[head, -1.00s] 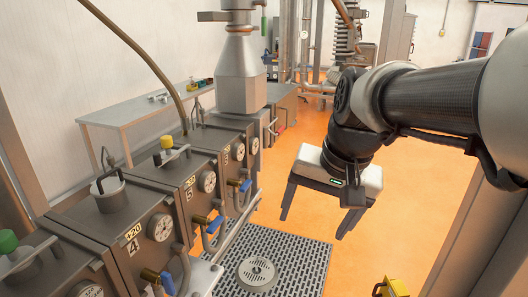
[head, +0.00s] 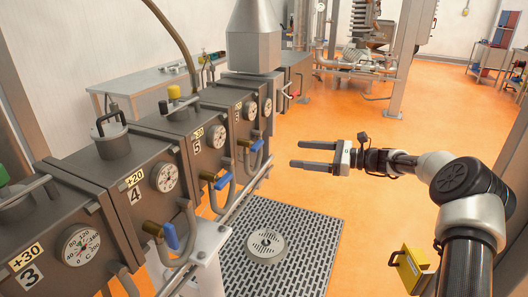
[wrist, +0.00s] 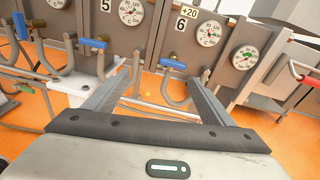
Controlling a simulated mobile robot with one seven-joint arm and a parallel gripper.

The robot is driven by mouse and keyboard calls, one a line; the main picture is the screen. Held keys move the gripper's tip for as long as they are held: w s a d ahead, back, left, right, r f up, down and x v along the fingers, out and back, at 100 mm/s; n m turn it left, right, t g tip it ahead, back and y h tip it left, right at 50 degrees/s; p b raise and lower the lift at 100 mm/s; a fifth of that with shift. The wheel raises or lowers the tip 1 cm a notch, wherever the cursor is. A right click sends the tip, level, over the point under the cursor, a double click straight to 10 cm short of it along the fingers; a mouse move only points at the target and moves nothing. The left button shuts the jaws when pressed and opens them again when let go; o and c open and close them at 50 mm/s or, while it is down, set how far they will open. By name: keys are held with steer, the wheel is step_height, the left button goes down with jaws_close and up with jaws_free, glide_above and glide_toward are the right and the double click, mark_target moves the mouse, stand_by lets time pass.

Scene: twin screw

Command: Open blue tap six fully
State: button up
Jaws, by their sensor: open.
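Blue tap six (head: 257,145) sits low on the front of the machine block labelled 6 (head: 238,110), on a thin bent pipe. In the wrist view its blue lever (wrist: 173,65) lies nearly crosswise, beyond and between my fingertips. My gripper (head: 304,154) is open and empty, held level with its fingers pointing left at the machine row. A clear gap separates it from the tap. Both fingers (wrist: 156,76) show in the wrist view, spread wide.
Similar blue levers sit under block 5 (head: 221,182) and block 4 (head: 171,235). A pipe loop (wrist: 176,98) hangs beneath tap six. A red handle (wrist: 305,75) is to the right. A grated floor panel (head: 290,275) lies below; the orange floor is open behind my gripper.

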steer(key=w+d+f+m+t, duration=0.2)
steer(key=d, duration=0.1)
steer(key=b, duration=0.1)
glide_toward(260, 145)
steer(key=shift+y, duration=0.4)
steer(key=x, duration=0.9)
steer(key=shift+w+f, duration=0.25)
steer(key=shift+f, duration=0.15)
steer(key=shift+d, duration=0.1)
steer(key=shift+c, duration=0.3)
steer(key=c, duration=1)
